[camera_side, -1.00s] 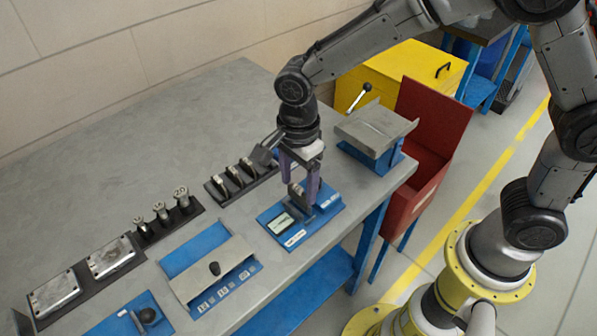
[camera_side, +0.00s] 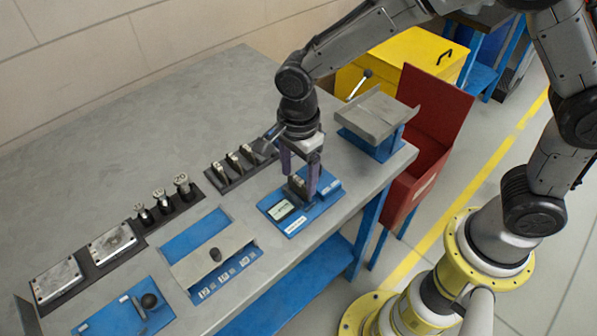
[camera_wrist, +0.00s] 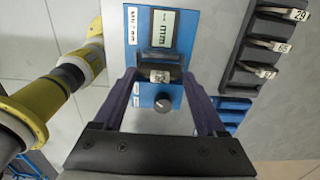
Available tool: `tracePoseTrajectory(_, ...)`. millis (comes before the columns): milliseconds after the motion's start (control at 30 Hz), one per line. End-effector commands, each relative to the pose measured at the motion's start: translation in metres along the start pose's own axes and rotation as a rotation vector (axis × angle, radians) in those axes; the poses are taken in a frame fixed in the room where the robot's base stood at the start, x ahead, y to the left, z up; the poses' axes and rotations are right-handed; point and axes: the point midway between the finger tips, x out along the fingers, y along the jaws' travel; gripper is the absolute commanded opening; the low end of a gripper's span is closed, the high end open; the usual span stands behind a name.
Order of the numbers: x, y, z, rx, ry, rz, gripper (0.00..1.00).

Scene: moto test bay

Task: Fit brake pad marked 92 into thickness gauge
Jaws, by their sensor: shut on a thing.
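The thickness gauge (camera_side: 278,216) is a blue plate with a display, lying near the table's front edge. In the wrist view, its display (camera_wrist: 161,28) is at the top and a dark knob (camera_wrist: 163,103) is below the slot area. My gripper (camera_side: 304,188) points down over the gauge. It is shut on a small brake pad (camera_wrist: 160,77), which shows between the fingers at the gauge's dark slot block. The pad's marking is too small to read, and I cannot tell how deep it sits. My gripper also shows in the wrist view (camera_wrist: 160,84).
A dark rack (camera_side: 228,182) behind the gauge holds other pads, two marked 29 (camera_wrist: 297,14) and 65 (camera_wrist: 283,47). A blue tray with a grey cover (camera_side: 205,270) lies to the left. A grey stand (camera_side: 378,115) is to the right, beside a red bin (camera_side: 437,110).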

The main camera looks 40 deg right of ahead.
Motion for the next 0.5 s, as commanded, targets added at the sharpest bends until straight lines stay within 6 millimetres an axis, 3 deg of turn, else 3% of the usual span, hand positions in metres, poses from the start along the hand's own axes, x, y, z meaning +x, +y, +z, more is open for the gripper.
tracePoseTrajectory(500,0.0053,0.0000,0.0000,0.000,0.000,0.000,0.16)
